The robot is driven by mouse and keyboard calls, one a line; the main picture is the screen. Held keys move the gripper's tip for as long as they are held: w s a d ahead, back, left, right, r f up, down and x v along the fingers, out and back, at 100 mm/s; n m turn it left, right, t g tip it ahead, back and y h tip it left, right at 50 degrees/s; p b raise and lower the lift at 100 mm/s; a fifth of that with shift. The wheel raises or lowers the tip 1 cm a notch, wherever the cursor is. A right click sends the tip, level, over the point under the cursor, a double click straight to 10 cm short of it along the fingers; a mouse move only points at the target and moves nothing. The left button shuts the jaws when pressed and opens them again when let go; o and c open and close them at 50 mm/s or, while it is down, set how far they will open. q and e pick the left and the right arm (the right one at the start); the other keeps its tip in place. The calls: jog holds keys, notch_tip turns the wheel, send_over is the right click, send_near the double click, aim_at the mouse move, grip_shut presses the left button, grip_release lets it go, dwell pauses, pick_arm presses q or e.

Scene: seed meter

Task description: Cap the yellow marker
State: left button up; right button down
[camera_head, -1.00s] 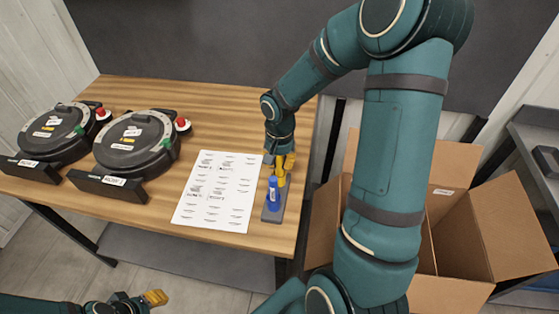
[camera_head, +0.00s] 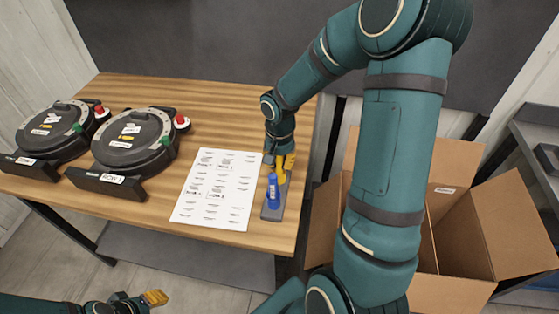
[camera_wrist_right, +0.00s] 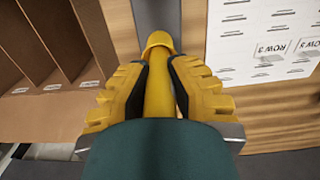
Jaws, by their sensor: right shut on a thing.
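The yellow marker (camera_wrist_right: 158,88) is between the fingers of my right gripper (camera_wrist_right: 158,75) in the right wrist view. The gripper is shut on it, and a wider, rounded yellow end (camera_wrist_right: 159,42) shows beyond the fingers. I cannot tell whether that end is a separate cap. In the head view my right gripper (camera_head: 284,164) is over the back of a narrow grey holder (camera_head: 271,215), behind a blue marker (camera_head: 273,191) standing there. My left gripper (camera_head: 152,298) is low at the bottom left, away from the table; its opening is unclear.
A printed white sheet (camera_head: 225,180) lies left of the holder on the wooden table (camera_head: 210,110). Two round black seed meters (camera_head: 133,140) stand further left. An open cardboard box (camera_head: 500,225) is right of the table. The table's back middle is clear.

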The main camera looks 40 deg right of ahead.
jog(key=c, duration=1)
grip_release()
jog(key=shift+o, duration=0.2)
